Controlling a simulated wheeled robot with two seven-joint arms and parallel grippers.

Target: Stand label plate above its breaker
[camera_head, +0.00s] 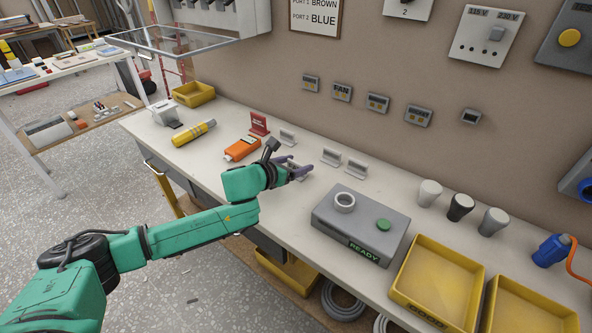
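My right gripper is out of view.
A grey box with a READY display (365,251) and yellow trays (437,280) stand to the right. A red sign (259,124), an orange device (243,148) and a yellow cylinder (194,133) lie left of the gripper.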

